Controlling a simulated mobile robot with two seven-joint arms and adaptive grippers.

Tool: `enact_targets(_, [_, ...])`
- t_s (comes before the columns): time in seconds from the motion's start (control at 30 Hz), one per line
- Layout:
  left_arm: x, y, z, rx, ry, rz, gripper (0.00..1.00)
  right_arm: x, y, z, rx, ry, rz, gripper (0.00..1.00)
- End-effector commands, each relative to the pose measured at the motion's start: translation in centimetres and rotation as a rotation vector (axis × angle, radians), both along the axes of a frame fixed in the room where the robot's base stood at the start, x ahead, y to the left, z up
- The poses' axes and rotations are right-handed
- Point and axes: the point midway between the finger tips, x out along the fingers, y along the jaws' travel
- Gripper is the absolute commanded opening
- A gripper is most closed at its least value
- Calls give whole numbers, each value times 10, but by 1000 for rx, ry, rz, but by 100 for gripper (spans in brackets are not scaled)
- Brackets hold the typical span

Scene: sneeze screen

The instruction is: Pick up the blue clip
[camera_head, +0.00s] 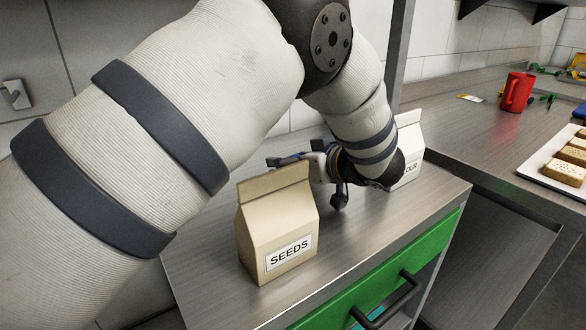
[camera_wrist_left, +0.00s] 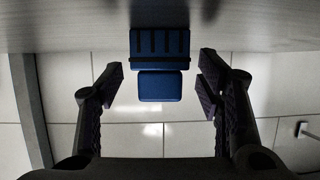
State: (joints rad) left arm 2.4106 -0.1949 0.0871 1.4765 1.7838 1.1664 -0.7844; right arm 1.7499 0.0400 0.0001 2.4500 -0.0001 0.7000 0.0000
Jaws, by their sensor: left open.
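The blue clip (camera_wrist_left: 160,62) shows in the left wrist view, upper centre, as a ribbed blue block with a smaller blue tab below it. It meets the edge of a grey metal surface at the top of that view. My left gripper (camera_wrist_left: 160,80) is open, with one finger on each side of the clip and a clear gap to both. In the head view, my left arm reaches over the counter and the gripper is low behind the seeds bag, partly hidden. I cannot clearly make out the clip there. My right gripper is in neither view.
The beige seeds bag (camera_head: 277,225) stands on the metal counter (camera_head: 215,275) in front of my gripper. A white flour bag (camera_head: 410,145) stands behind my wrist. A green drawer front (camera_head: 340,308) is below. A red mug (camera_head: 516,92) and a bread tray (camera_head: 540,165) are at right.

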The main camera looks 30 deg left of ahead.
Motion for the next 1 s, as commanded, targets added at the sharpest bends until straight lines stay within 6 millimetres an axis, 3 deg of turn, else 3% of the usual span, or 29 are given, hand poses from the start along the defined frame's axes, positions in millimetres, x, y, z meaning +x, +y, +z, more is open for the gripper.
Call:
enact_targets(0.07, [0,0,1,0,-1,0,60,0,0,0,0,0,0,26])
enact_targets(0.27, [0,0,1,1,-1,0,17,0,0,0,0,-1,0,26])
enact_targets(0.67, [0,-1,6,0,-3,1,16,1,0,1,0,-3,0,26])
enact_targets(0.83, [0,-1,37,-2,-8,0,16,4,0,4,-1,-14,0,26])
enact_targets(1.0, [-11,-39,82,-1,-9,-4,16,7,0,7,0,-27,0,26])
